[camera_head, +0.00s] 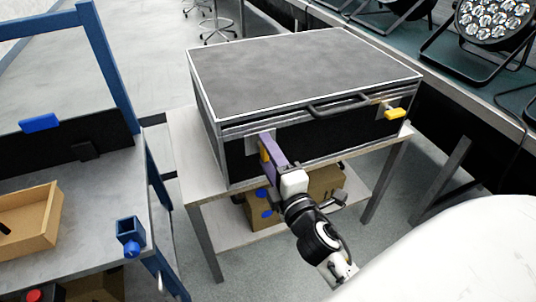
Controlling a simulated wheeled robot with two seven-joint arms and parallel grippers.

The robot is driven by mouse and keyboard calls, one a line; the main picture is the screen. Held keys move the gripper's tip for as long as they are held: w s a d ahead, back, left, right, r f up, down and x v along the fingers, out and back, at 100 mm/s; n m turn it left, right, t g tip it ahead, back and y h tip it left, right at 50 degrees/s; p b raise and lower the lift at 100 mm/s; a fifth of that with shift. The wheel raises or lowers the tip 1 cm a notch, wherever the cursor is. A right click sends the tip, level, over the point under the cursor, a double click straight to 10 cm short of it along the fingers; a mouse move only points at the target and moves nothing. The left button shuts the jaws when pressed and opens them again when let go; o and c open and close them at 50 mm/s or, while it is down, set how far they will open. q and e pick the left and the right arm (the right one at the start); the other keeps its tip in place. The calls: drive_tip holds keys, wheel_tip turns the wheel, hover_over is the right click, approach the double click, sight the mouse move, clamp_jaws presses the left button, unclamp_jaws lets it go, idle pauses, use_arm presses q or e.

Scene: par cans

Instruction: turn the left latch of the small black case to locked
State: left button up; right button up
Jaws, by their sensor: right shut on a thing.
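The small black case (300,72) lies closed on a light table, its silver-edged front facing me. Its left latch (264,153) is yellow and mostly hidden behind my right gripper. My right gripper (268,148), with purple fingers, is shut on this latch at the case's left front. How far the latch is turned cannot be told. The right latch (395,113) is yellow and sticks out sideways to the right on its plate. A dark handle (338,105) sits between the latches. My left gripper is not in view.
The light table (187,137) has a lower shelf with cardboard boxes (325,182). At left stands a blue-framed bench (105,200) with a wooden tray (50,215). At right, a long bench holds par cans (492,22). Bare floor lies between the left bench and the table.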

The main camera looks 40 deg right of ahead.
idle(0.4)
drive_tip(key=o, duration=1)
drive_tip(key=shift+o, duration=0.2)
